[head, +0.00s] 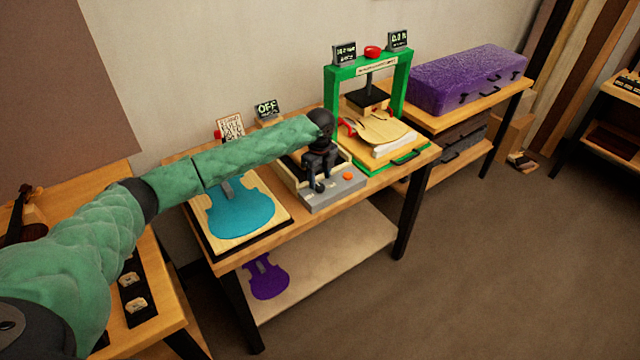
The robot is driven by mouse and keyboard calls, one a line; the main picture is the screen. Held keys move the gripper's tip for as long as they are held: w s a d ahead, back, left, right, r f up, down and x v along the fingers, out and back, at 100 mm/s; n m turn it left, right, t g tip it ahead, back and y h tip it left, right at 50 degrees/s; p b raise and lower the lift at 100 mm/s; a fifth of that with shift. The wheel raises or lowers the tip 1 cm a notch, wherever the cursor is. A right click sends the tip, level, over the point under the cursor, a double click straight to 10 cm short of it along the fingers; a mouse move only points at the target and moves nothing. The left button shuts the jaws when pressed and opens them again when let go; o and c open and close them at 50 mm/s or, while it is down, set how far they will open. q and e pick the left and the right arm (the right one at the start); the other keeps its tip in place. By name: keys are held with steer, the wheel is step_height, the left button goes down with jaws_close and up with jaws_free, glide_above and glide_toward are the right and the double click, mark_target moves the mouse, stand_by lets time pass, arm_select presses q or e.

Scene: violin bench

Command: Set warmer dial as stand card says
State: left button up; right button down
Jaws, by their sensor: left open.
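The warmer (335,190) is a grey box with an orange button on its front panel, on the middle bench. A small dark display reading OFF (266,109) stands behind it. My left gripper (317,184) is open and points down at the warmer's front panel, left of the orange button. It hides that part of the panel, so I cannot see the dial clearly or tell whether the fingers touch it. A card on a stand (230,128) is at the back left of the bench; its writing is too small to read. My right gripper is not in view.
A blue violin-shaped piece (235,213) lies on a board left of the warmer. A green press frame (331,90) with a violin plate (381,127) stands to the right. A purple case (468,78) is on the far bench. A purple violin shape (267,279) is on the lower shelf.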

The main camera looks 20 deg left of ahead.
mark_target(320, 186)
arm_select(q)
steer(key=shift+r+b, duration=0.65)
steer(key=shift+r, duration=1.8)
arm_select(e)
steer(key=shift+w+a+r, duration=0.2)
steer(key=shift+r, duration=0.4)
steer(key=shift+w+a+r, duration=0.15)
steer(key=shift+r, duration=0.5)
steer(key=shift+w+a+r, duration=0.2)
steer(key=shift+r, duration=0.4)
